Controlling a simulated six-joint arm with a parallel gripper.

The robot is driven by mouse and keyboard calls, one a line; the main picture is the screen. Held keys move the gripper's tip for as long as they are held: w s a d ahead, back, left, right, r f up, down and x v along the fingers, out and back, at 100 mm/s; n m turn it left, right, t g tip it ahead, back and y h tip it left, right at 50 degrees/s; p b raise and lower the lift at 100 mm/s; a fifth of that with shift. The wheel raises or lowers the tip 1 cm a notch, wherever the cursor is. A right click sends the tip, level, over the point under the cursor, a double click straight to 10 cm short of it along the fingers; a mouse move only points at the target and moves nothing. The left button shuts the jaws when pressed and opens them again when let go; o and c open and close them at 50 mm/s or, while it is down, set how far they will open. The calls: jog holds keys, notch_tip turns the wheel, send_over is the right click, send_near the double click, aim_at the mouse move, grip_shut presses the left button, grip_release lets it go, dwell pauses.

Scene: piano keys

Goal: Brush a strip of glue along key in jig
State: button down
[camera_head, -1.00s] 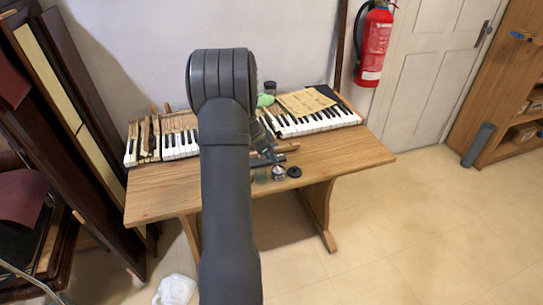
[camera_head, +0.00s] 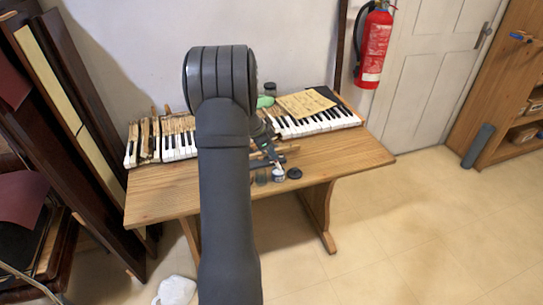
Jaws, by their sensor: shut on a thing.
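My gripper (camera_head: 268,149) shows small at the right of my forearm, over the table. It is shut on a thin brush (camera_head: 277,162), whose lower end points down toward the small glue pot (camera_head: 278,175). I cannot tell whether the brush tip is inside the pot or just above it. A dark bar-like piece, perhaps part of the jig (camera_head: 289,150), shows beside the gripper. My arm hides most of that spot, and I cannot make out the key in it.
A round black lid (camera_head: 294,173) and a dark jar (camera_head: 261,177) flank the pot near the front edge of the wooden table (camera_head: 345,156). Keyboard sections (camera_head: 180,146) line the back, with brown paper (camera_head: 306,103) on the right one. The table's right end is clear.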

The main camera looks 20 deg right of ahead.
jog(key=shift+r, duration=2.1)
jog(key=shift+a, duration=0.1)
jog(key=s+a+n+t+y, duration=0.1)
jog(key=a+n+t+y, duration=0.35)
jog(key=a+n, duration=1.5)
jog(key=w+d+r+m+h, duration=0.2)
jog(key=w+m, duration=0.4)
jog(key=w, duration=0.4)
jog(key=shift+n+y, duration=0.25)
jog(key=shift+w+a+f, duration=0.1)
jog(key=shift+f, duration=1.25)
jog(key=shift+a+f, duration=0.1)
jog(key=shift+f, duration=1.2)
jog(key=shift+f, duration=0.95)
jog(key=d, duration=1.4)
